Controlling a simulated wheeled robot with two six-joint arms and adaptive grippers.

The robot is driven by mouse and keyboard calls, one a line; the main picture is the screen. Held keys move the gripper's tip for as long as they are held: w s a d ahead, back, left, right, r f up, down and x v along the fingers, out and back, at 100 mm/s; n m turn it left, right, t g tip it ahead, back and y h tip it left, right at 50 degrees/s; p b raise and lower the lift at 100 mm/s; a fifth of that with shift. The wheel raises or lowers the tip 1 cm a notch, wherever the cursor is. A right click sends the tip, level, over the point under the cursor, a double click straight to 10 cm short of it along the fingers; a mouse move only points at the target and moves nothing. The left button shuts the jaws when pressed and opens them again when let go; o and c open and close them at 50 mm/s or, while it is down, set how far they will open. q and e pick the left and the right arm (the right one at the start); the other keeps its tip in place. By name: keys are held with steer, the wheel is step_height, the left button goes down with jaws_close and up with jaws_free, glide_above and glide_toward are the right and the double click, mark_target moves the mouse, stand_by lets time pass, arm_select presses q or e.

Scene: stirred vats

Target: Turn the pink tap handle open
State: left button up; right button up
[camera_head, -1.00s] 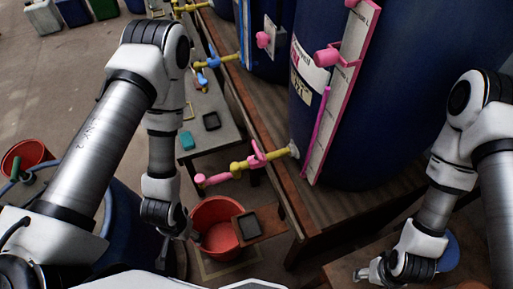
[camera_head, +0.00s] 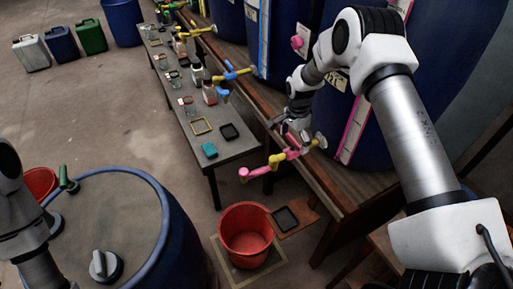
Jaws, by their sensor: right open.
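The pink tap sticks out from the blue vat, with a yellow pipe (camera_head: 277,160) and a pink spout (camera_head: 244,174). Its pink handle (camera_head: 291,154) shows partly, just below my right gripper (camera_head: 288,130). My right gripper is open and reaches down over the tap from above. Its fingers are small and dark, and I cannot tell whether they touch the handle. Part of my left arm shows at the left edge, but its gripper is outside the picture.
A red bucket (camera_head: 246,232) stands on the floor below the spout. A low bench (camera_head: 225,150) with jars and trays runs to the left of the vats. A blue drum (camera_head: 150,195) stands at the lower left. Other taps, one with a blue handle (camera_head: 231,76), lie farther back.

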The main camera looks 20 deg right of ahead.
mark_target(294, 139)
steer(key=shift+m+t, duration=0.3)
steer(key=shift+m, duration=0.2)
steer(key=w+r, duration=0.1)
steer(key=w+d+r, duration=0.1)
steer(key=w+r, duration=0.1)
steer(key=shift+w+d+r, duration=0.15)
steer(key=shift+d+r, duration=0.15)
steer(key=shift+w+d+f, duration=0.1)
steer(key=shift+d+f, duration=0.15)
steer(key=shift+f, duration=0.35)
steer(key=shift+d+f, duration=0.25)
steer(key=shift+f, duration=0.3)
steer(key=f, duration=0.1)
steer(key=f+p, duration=0.1)
steer(key=f, duration=0.3)
steer(key=shift+a+f, duration=0.1)
steer(key=shift+a, duration=0.2)
steer(key=shift+d+f, duration=0.15)
steer(key=shift+f, duration=0.1)
steer(key=c, duration=0.9)
